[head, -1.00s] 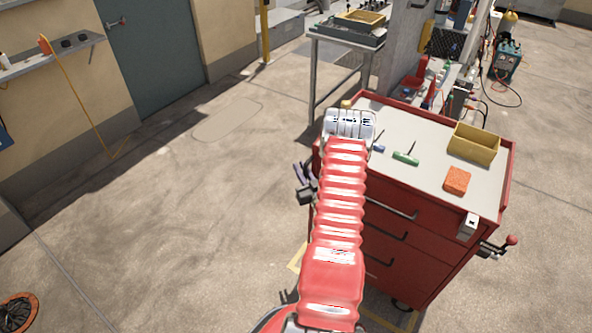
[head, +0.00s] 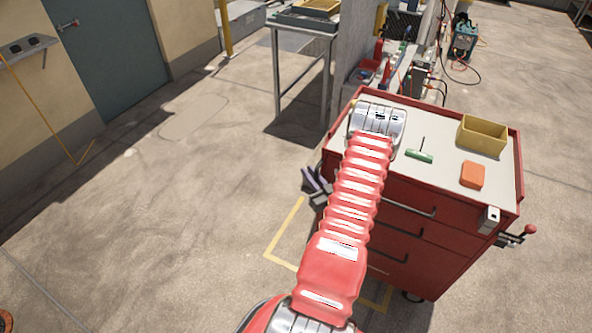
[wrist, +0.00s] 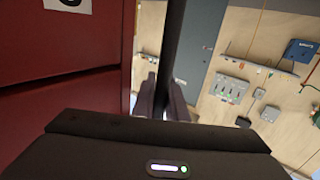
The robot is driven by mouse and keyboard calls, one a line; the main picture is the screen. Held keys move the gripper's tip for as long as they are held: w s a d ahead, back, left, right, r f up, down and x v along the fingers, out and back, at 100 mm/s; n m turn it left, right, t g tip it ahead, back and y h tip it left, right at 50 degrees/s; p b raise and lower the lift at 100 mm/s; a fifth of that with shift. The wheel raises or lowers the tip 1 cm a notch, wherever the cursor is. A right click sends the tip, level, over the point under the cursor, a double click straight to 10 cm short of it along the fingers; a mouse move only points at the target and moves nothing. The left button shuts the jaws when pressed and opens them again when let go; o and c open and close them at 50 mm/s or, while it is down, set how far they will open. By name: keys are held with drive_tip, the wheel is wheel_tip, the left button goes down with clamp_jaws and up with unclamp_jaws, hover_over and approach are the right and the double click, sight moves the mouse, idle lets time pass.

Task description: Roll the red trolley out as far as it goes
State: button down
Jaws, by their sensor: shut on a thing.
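The red trolley (head: 440,235) stands on the floor at the right of the head view. It has several drawers, a grey top with a red rim, and a lever with a red knob (head: 530,230) on its right side. My gripper (head: 316,183) is at its left side, partly behind my red arm. In the wrist view my gripper's fingers (wrist: 162,100) are closed around a dark upright bar (wrist: 174,45), the trolley's handle, beside the red trolley wall (wrist: 65,75). The exact contact is dim.
A yellow outline (head: 283,227) on the floor shows left of the trolley and under its front. A yellow bin (head: 482,136), an orange block (head: 473,174) and a green-handled tool (head: 419,156) lie on top. A metal table (head: 303,28) and grey partition stand behind. Floor at left is clear.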

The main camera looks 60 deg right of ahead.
drive_tip(key=s+d, duration=0.1)
drive_tip(key=s, duration=1.8)
drive_tip(key=shift+d, duration=0.4)
drive_tip(key=c, duration=1.8)
unclamp_jaws()
drive_tip(key=shift+o, duration=0.2)
drive_tip(key=v, duration=1.3)
drive_tip(key=shift+s+a, duration=0.2)
drive_tip(key=shift+s, duration=0.15)
drive_tip(key=shift+s, duration=0.1)
